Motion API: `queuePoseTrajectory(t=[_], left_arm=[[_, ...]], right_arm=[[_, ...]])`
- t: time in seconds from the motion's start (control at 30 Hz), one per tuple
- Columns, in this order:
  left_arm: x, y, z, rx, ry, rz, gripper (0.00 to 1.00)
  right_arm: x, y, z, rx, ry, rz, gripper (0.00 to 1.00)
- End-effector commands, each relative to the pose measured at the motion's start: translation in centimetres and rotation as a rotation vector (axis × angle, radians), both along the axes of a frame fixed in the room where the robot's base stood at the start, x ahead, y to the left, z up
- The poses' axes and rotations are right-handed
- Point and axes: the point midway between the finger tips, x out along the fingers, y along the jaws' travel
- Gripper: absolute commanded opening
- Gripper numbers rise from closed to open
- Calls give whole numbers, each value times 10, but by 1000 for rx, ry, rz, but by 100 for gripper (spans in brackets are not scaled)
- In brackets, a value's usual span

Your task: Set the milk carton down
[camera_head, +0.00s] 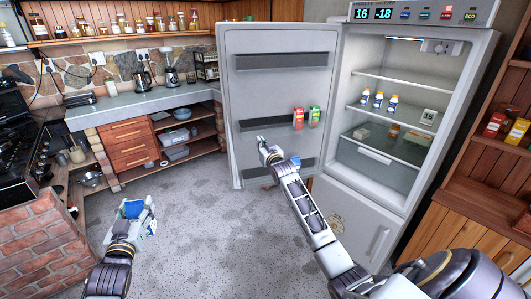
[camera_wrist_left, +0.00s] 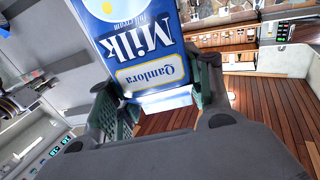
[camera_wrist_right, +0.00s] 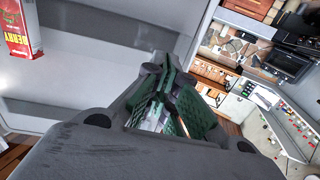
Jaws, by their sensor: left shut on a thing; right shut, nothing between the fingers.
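The milk carton (camera_head: 133,209) is blue and white and is in my left gripper (camera_head: 130,222), low at the left of the head view, above the floor. In the left wrist view the carton (camera_wrist_left: 130,35) shows the word Milk upside down, between the green fingers of my left gripper (camera_wrist_left: 160,105). The fingers are shut on it. My right gripper (camera_head: 268,148) is in front of the open fridge door (camera_head: 262,90). In the right wrist view its green fingers (camera_wrist_right: 165,75) are together with nothing between them.
The fridge (camera_head: 400,150) stands open, with several small bottles (camera_head: 378,99) on a shelf and free room beside them. The grey counter (camera_head: 130,104) has clear stretches. The brick plinth (camera_head: 40,245) is at left.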

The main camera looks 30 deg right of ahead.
Motion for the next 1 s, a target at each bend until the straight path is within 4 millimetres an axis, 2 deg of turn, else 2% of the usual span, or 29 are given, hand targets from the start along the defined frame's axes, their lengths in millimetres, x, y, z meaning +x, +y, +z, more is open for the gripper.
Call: queuePoseTrajectory(t=[0.6, 1.0], left_arm=[[0, 0, -4, -1, -2, 0, 17], [0, 0, -5, -1, -3, 0, 17]], right_arm=[[-52, 15, -1, 0, 0, -1, 0], [-63, 19, 0, 0, 0, -1, 0]])
